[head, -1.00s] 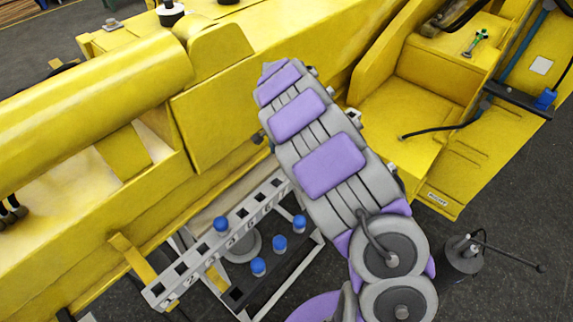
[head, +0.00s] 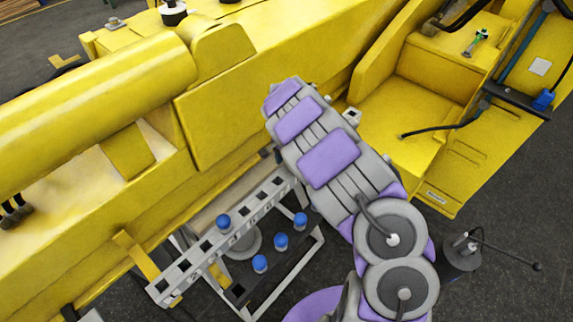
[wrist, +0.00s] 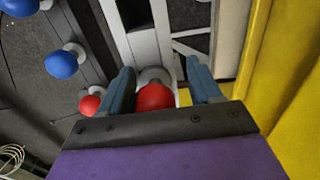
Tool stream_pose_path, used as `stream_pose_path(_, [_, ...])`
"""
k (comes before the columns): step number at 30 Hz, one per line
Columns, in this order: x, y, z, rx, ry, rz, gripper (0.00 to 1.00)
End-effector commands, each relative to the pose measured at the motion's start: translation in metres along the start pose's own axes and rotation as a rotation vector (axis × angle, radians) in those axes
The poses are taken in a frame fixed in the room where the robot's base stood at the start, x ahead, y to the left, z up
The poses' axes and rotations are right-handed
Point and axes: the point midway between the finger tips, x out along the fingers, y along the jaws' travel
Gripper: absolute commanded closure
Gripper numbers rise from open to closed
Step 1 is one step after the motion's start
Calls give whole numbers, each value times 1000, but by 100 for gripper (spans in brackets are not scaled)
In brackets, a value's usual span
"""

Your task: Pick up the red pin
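In the wrist view, a red pin (wrist: 155,98) with a round red head and a pale base stands between the two fingers of my gripper (wrist: 160,68). The gripper is open, with a gap showing on either side of the red head. A second red pin (wrist: 91,103) stands to the left, outside the left finger. In the head view my own arm hides the red pins, and my gripper is not clearly visible there.
Blue pins (wrist: 62,64) stand left in the wrist view. A large yellow boom (head: 260,85) is close beside the rack and arm.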

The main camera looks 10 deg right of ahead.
Motion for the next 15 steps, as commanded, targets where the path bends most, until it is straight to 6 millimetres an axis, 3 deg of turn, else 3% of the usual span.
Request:
stream_pose_path(5, [0,4,-7,4,-6,-5,55])
stream_pose_path(15, [1,-2,4,2,4,5,88])
